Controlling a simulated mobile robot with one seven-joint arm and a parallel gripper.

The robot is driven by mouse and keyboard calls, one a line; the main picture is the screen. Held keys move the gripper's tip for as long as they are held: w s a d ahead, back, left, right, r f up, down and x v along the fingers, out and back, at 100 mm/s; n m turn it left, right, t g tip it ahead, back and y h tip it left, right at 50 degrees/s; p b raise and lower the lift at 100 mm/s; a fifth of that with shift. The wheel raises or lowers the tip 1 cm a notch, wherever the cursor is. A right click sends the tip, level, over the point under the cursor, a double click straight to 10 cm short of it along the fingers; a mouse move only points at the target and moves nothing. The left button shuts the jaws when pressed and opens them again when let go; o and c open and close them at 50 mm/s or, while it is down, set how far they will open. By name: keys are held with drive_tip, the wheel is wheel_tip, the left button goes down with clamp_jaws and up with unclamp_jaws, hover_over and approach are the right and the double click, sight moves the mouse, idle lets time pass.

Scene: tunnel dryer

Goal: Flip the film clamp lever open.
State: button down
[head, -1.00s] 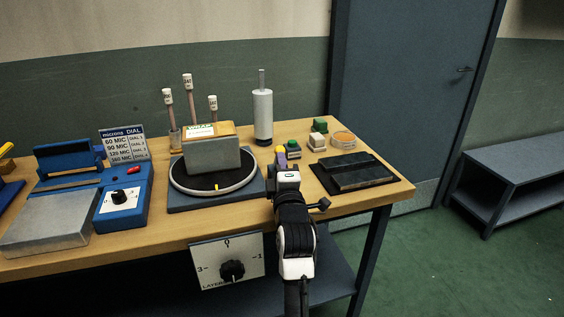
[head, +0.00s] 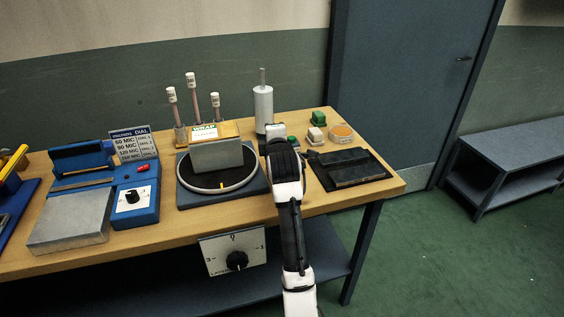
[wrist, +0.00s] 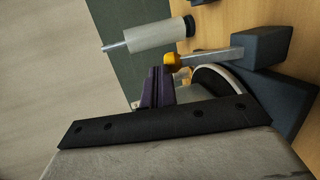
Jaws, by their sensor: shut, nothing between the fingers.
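The film clamp lever (wrist: 215,54) shows in the wrist view as a grey metal bar with a yellow knob (wrist: 178,61). It comes out of a dark block (wrist: 266,55). My gripper's purple fingers (wrist: 157,75) are shut and empty. Their tips appear close to the knob in the picture; I cannot tell whether they touch it. In the head view my arm covers the lever and my fingers, at the right of the turntable (head: 188,190).
A grey box (head: 217,156) stands on the turntable. The film roll (head: 263,108) stands upright behind my arm and shows in the wrist view (wrist: 150,36). A dark mat (head: 375,168) and small blocks lie to the right. A blue sealer (head: 135,198) is at the left.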

drive_tip(key=shift+x, duration=1.15)
drive_tip(key=shift+a+r, duration=0.15)
drive_tip(key=shift+a, duration=0.05)
drive_tip(key=shift+r, duration=0.15)
